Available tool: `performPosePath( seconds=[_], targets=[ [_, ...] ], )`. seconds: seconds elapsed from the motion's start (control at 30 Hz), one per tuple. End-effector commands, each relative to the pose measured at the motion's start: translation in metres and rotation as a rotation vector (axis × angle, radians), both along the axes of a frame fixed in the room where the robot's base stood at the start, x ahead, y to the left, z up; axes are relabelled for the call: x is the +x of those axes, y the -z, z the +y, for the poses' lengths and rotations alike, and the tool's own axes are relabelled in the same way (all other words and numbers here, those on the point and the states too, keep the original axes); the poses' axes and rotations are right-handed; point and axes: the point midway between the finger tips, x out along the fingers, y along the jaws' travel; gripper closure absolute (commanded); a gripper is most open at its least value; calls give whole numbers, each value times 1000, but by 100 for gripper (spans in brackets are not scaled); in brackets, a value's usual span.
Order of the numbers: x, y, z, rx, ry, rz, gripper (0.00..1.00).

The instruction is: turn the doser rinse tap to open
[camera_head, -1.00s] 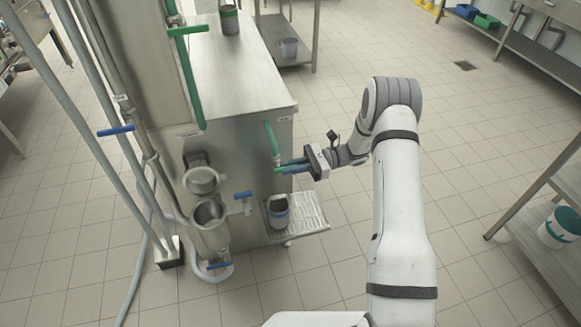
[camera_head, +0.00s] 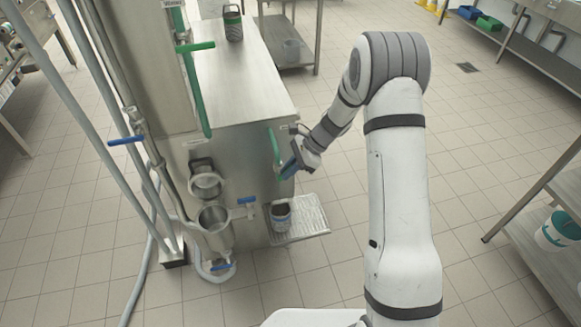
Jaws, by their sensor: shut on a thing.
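The doser rinse tap appears to be the green fitting on the right end of the steel machine, below a green pipe (camera_head: 274,146). My gripper (camera_head: 288,169), with blue fingers, is at this tap and shut on its handle. The fingers cover most of the handle, so its exact angle is hard to tell. My arm reaches in from the right.
A cup (camera_head: 281,214) stands on the ribbed drip tray (camera_head: 312,222) below the tap. A blue-handled tap (camera_head: 246,201) is to the left, beside a round steel funnel (camera_head: 214,217). A larger green lever (camera_head: 196,46) is higher up.

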Motion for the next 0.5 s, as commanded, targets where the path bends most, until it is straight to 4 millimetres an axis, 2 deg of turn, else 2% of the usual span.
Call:
performPosePath(
  seconds=[0.03,0.5],
  targets=[
    [0,-7,3,-44,-4,-16,100],
    [-4,-13,16,-446,-5,-132,100]
  ],
)
